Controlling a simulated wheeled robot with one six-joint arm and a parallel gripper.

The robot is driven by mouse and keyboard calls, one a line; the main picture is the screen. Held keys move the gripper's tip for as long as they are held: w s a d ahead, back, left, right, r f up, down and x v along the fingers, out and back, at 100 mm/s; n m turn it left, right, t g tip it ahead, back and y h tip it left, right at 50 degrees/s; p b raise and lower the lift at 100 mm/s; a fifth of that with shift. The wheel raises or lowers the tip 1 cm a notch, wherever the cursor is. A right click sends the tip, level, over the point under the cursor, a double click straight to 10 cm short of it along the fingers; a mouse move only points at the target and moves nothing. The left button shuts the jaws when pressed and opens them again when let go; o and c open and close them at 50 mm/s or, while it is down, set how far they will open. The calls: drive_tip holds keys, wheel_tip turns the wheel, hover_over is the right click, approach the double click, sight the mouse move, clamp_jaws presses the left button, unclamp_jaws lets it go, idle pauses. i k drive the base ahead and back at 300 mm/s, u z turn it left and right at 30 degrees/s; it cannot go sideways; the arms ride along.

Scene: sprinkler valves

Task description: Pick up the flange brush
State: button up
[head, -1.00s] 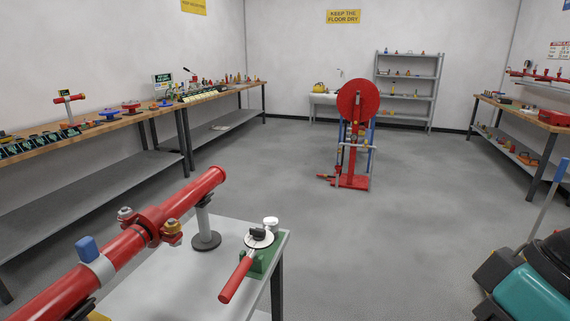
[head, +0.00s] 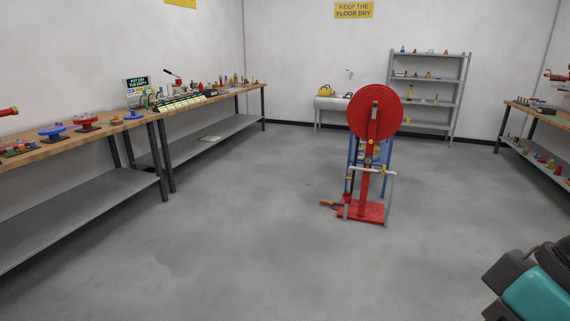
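I cannot make out the flange brush in the head view; the small items on the benches and shelves are too far off to tell apart. My gripper is not in view. Only a teal and black part of my own arm shows at the lower right edge.
A long wooden workbench (head: 90,133) with valves runs along the left wall. A red reel stand (head: 372,150) stands on the floor ahead. Grey shelves (head: 428,95) and a sink (head: 330,104) are at the back. Another bench (head: 540,118) is at right. The floor between is clear.

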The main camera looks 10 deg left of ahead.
sight(116, 121)
drive_tip(key=i, duration=3.15)
drive_tip(key=u, duration=2.55)
drive_tip(key=i, duration=5.3)
drive_tip(key=z, duration=1.15)
